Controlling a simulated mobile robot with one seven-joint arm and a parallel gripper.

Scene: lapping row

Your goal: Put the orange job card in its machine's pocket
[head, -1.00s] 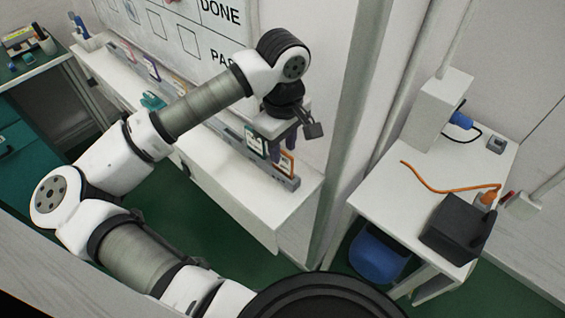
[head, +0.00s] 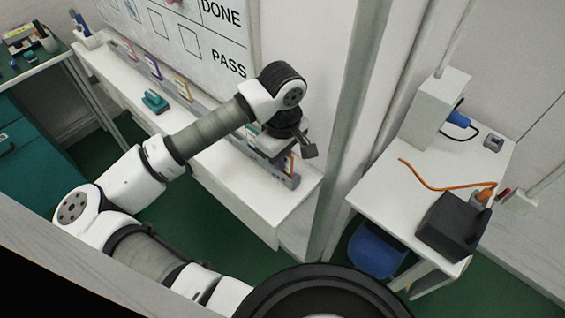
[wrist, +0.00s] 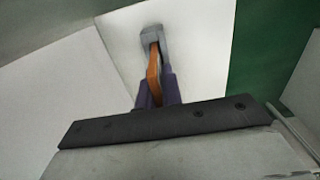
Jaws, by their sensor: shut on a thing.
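The orange job card (wrist: 153,72) shows edge-on in the wrist view, between the purple fingers of my gripper (wrist: 158,92). My gripper is shut on it. The card's far end meets the end of a grey rail (wrist: 152,34). In the head view the orange-edged card (head: 290,164) stands upright at the right end of the grey rail (head: 292,182) on the white ledge. My gripper is just above it there, its fingers mostly hidden by the wrist. I cannot tell whether the card is still seated in the rail. No machine pocket can be made out.
More cards with coloured edges, such as a purple one (head: 153,66) and a yellow one (head: 183,88), stand along the rail. A teal object (head: 155,101) lies on the ledge. A whiteboard (head: 210,45) hangs behind. A white table (head: 400,185) with a black box (head: 452,226) stands right, past a grey post (head: 345,130).

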